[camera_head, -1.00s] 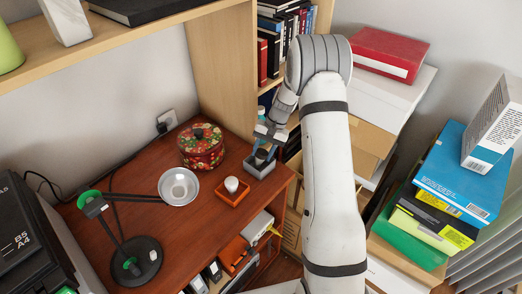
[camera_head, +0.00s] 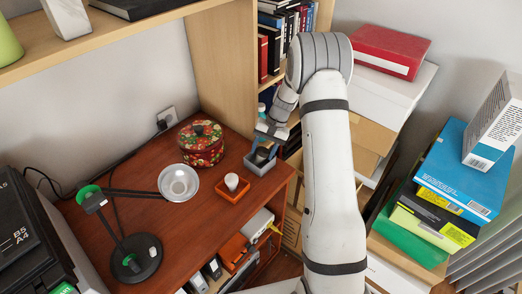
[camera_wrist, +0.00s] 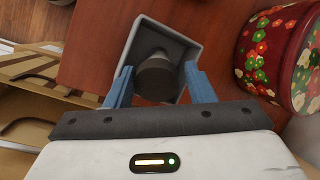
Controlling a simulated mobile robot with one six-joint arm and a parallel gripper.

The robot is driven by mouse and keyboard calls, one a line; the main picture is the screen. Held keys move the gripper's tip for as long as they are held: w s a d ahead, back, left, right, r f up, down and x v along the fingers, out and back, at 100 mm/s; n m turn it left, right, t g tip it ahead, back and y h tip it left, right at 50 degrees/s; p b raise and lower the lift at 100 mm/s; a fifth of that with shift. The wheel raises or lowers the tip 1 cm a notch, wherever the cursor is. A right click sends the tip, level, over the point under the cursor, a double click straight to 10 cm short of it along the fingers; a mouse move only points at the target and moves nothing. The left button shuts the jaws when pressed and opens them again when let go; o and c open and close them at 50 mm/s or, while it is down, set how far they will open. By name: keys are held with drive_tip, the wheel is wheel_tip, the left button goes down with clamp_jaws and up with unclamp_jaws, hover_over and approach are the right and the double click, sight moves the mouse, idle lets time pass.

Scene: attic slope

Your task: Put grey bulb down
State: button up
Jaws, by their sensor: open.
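The grey bulb (camera_wrist: 155,76) lies inside a grey tray (camera_wrist: 199,47) in the wrist view, between the two blue fingers of my gripper (camera_wrist: 157,88). The fingers are apart and there is a gap on each side of the bulb. In the head view my gripper (camera_head: 264,146) is over the grey tray (camera_head: 262,168) at the right end of the wooden desk, and it hides most of the bulb there.
An orange tray (camera_head: 226,194) with a white bulb (camera_head: 231,182) stands just left of the grey tray. A floral tin (camera_head: 201,146) stands behind. A desk lamp (camera_head: 178,184) is further left. The desk's right edge is close by.

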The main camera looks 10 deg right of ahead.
drive_tip(key=b+v, duration=0.2)
drive_tip(key=v, duration=1)
drive_tip(key=s+a+r, duration=0.2)
drive_tip(key=s+r, duration=0.2)
drive_tip(key=r, duration=0.2)
drive_tip(key=s+a+r+n+t+h, duration=0.2)
drive_tip(key=s, duration=1.2)
drive_tip(key=s+a+r+n+t+h, duration=0.2)
drive_tip(key=s+r, duration=0.1)
drive_tip(key=s, duration=1.1)
drive_tip(key=shift+r+n, duration=0.25)
drive_tip(key=shift+n, duration=0.05)
